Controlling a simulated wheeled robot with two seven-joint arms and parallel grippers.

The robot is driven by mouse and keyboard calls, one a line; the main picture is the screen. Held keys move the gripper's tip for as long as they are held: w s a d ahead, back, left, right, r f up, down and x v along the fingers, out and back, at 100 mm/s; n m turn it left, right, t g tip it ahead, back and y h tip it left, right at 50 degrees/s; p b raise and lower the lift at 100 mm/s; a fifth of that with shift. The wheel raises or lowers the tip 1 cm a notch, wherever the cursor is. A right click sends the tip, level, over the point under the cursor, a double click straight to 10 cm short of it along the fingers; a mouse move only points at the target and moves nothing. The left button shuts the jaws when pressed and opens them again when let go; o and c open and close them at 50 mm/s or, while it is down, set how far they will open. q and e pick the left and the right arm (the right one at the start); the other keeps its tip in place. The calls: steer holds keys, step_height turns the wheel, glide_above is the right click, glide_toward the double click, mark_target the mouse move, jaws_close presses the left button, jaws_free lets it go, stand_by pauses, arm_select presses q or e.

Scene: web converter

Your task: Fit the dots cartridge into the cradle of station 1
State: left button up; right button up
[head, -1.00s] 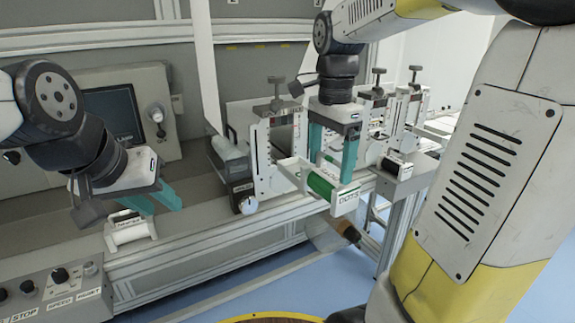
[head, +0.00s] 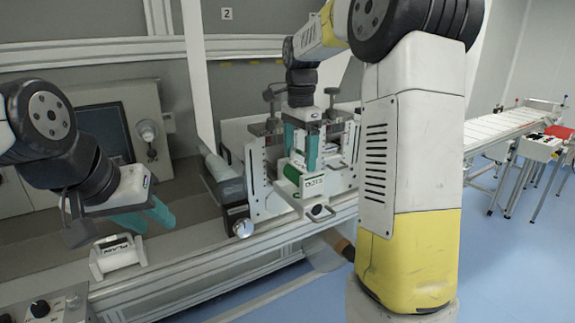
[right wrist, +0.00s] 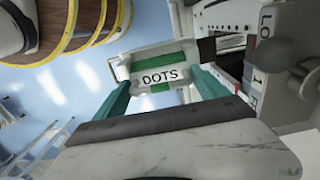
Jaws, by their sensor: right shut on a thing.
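The dots cartridge (head: 314,183), white with a green roller and a DOTS label, is held in my right gripper (head: 302,158). It is at the front of the white station frame (head: 258,180); whether it touches the cradle is hidden. In the right wrist view the DOTS cartridge (right wrist: 160,76) sits between the teal fingers (right wrist: 160,95), beside a station plate marked 1 (right wrist: 262,55). My left gripper (head: 146,216) is empty, its fingers apart, above and beside a white cartridge labelled PLAIN (head: 117,257).
A control box with knobs (head: 50,308) is at the lower left. A screen panel (head: 105,120) stands behind my left arm. A black-and-silver knob (head: 241,227) sticks out left of the held cartridge. A conveyor (head: 500,125) stands at the far right.

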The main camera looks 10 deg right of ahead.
mark_target(298, 164)
steer(key=shift+w+a, duration=0.1)
steer(key=shift+w, duration=0.5)
steer(key=shift+f, duration=1.8)
steer(key=shift+f, duration=0.1)
steer(key=o, duration=2)
